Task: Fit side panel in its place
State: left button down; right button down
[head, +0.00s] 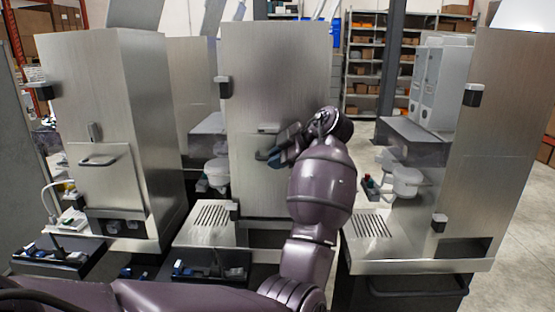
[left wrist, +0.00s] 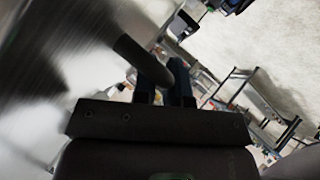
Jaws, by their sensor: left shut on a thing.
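The side panel (head: 275,80) is a tall brushed-steel sheet standing upright at the middle dispenser. Black latch-like fittings (head: 223,86) sit along its left edge. My left gripper (head: 277,155) is at the panel's lower middle, shut on its handle. In the left wrist view the dark, round handle bar (left wrist: 140,60) runs between the fingers of the gripper (left wrist: 163,88), with blurred steel at the left. The gripper and forearm hide part of the handle and the panel's lower right. I cannot tell whether the panel's edges sit flush. My right gripper is not in view.
A steel dispenser (head: 110,110) with a handled front stands at left, another (head: 490,150) at right. Slotted drip trays (head: 210,218) jut out below, and a dark tray of small items (head: 60,258) lies at lower left. Shelving (head: 365,60) stands behind. Open floor shows at far right.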

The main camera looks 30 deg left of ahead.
pick_arm(q)
jog(key=shift+f, duration=0.2)
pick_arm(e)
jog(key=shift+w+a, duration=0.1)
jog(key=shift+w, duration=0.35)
pick_arm(q)
jog(key=shift+f+b, duration=0.2)
jog(key=shift+b, duration=0.1)
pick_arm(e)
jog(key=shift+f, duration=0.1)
pick_arm(q)
jog(key=shift+f, duration=0.5)
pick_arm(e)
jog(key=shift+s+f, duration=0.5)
pick_arm(q)
jog(key=shift+w+f+b, duration=0.1)
jog(key=shift+f+b, duration=0.45)
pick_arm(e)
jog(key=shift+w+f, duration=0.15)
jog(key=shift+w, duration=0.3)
pick_arm(q)
jog(key=c, duration=1.2)
grip_release()
jog(key=shift+o, duration=0.5)
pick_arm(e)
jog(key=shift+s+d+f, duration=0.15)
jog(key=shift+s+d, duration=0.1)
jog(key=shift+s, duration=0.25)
